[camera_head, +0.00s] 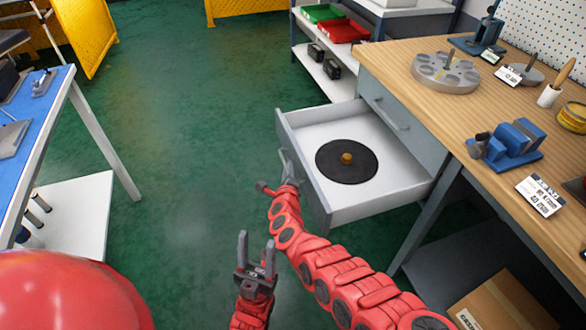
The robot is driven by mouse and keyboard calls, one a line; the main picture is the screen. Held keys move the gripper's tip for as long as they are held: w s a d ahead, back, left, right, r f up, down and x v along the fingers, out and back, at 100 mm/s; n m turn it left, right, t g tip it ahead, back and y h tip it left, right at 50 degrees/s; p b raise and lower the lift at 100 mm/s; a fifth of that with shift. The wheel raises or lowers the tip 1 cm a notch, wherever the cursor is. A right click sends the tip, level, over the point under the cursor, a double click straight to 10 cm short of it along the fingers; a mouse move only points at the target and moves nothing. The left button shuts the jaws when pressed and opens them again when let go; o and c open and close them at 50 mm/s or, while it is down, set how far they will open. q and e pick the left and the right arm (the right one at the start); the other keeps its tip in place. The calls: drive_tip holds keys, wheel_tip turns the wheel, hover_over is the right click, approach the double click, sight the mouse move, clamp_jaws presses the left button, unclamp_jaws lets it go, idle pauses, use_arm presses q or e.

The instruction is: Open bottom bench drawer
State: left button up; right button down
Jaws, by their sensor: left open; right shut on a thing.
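The bottom bench drawer (405,187) stands pulled out from under the wooden workbench, showing its white inside. My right gripper (285,163) is at the outer face of the drawer front (305,178), shut on the drawer handle, which is mostly hidden by the fingers. The top drawer (385,105) above it is shut, with a bar handle on its front. My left gripper (257,250) is open and empty, over the green floor, apart from the drawer.
The workbench (440,108) carries a round grey holder (446,72), a blue vise (512,145) and tags. A cardboard box (510,305) sits under it. A shelf (325,75) with green and red bins stands behind. A blue-topped table (38,110) is at left. The floor between is clear.

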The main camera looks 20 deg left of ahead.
drive_tip(key=shift+r, duration=0.1)
drive_tip(key=c, duration=1.2)
unclamp_jaws()
drive_tip(key=shift+o, duration=0.2)
drive_tip(key=shift+s+p, duration=0.15)
drive_tip(key=shift+p, duration=0.2)
drive_tip(key=p+v, duration=0.7)
